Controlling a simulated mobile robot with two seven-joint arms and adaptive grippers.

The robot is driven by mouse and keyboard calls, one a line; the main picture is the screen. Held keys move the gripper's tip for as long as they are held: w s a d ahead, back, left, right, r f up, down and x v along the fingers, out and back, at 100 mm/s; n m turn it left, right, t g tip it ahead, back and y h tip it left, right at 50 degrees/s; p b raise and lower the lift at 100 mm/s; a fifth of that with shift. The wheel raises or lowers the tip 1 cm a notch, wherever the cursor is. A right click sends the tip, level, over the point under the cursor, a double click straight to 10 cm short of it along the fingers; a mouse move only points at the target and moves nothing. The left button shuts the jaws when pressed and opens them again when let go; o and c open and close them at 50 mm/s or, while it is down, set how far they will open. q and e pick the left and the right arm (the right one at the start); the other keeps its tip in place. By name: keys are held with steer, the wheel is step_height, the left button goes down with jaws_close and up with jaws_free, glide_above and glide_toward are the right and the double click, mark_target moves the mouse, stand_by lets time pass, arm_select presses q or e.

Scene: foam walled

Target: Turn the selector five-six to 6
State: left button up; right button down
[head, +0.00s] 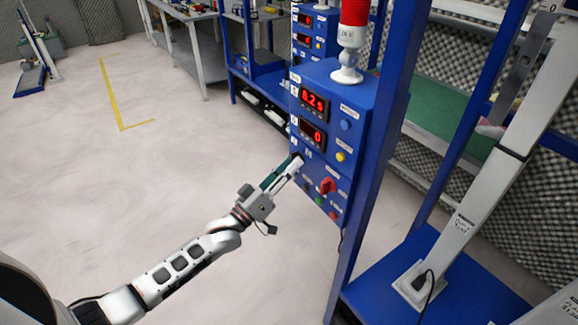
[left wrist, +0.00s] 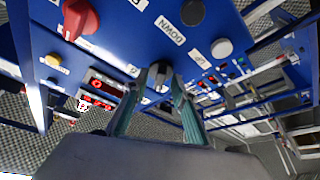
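The blue control box (head: 335,120) hangs on a blue post in the middle of the head view. My left gripper (head: 296,162) reaches the left part of its front face. In the left wrist view, a black selector knob (left wrist: 160,74) with a light grey part lies between the two teal fingertips of my left gripper (left wrist: 158,84). The fingers stand close on either side of the knob; I cannot tell whether they press on it. The gripper hides most of this knob in the head view. My right gripper is out of view.
A red rotary knob (head: 327,186) is right of the gripper; it also shows large in the left wrist view (left wrist: 80,18). A black button (left wrist: 192,12) and a white button (left wrist: 221,48) are near the fingers. Red displays (head: 313,101) are above. Open floor (head: 170,150) lies left.

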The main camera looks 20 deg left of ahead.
arm_select(q)
steer(key=shift+c, duration=0.2)
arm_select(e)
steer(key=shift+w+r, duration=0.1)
arm_select(q)
jaws_close()
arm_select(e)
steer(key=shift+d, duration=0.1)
arm_select(q)
steer(key=m+g+h+b, duration=0.2)
steer(key=m, duration=0.4)
steer(key=m+g+h+b, duration=0.1)
steer(key=m+h+b, duration=0.1)
steer(key=m, duration=0.3)
steer(key=m+g+h+b, duration=0.1)
steer(key=m+g+h, duration=0.1)
steer(key=m, duration=0.4)
steer(key=shift+w+a+m+g+h+b, duration=0.3)
steer(key=shift+a+h+b, duration=0.1)
steer(key=shift+h, duration=0.1)
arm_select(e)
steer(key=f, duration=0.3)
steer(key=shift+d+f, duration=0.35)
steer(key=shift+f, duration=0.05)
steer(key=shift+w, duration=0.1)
